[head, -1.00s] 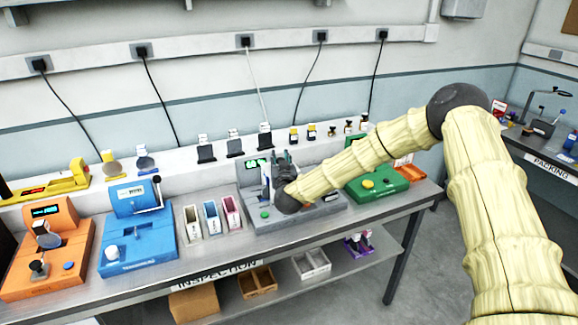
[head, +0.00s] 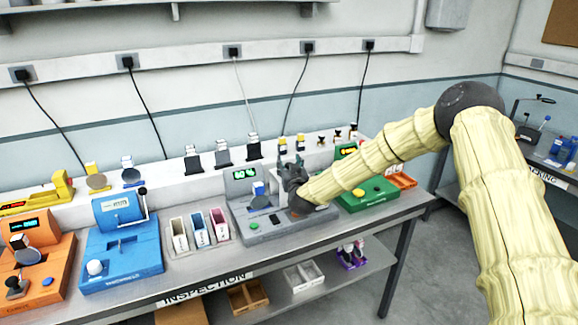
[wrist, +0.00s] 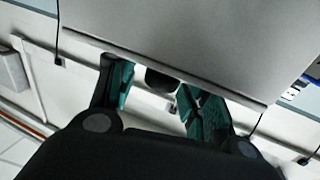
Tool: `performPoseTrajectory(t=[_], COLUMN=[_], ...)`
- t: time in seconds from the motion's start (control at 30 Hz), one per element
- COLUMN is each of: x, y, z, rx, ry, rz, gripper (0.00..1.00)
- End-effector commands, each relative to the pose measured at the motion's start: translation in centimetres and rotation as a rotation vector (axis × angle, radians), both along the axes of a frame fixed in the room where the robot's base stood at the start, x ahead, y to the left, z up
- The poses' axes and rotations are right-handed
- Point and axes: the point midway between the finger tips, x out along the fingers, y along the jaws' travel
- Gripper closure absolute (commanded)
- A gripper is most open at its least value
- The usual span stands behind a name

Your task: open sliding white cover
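My gripper (head: 291,170) is dark and points up and away at the right part of the grey station (head: 262,232) on the bench. In the wrist view my gripper (wrist: 160,95) has its teal-padded fingers apart. A dark rounded piece (wrist: 162,80) shows between them, and I cannot tell whether they touch it. A large pale flat panel (wrist: 180,40) lies just beyond the fingertips; I cannot tell whether it is the white cover. In the head view no sliding white cover can be made out clearly; my gripper and arm hide part of the station.
A blue station (head: 122,255) and an orange station (head: 38,275) stand to the left, with small bins (head: 198,230) between blue and grey. A green station (head: 366,194) stands close on the right, behind my arm. Several small items stand on the back ledge.

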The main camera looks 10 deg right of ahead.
Motion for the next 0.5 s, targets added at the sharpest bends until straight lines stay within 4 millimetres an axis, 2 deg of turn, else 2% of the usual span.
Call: performPoseTrajectory(t=[0.33,0.5], x=[-0.3,-2.1], y=[0.1,0.2], z=[-0.1,-0.1], rx=[0.000,0.000], ry=[0.001,0.003], rz=[0.001,0.001], gripper=[0.49,0.49])
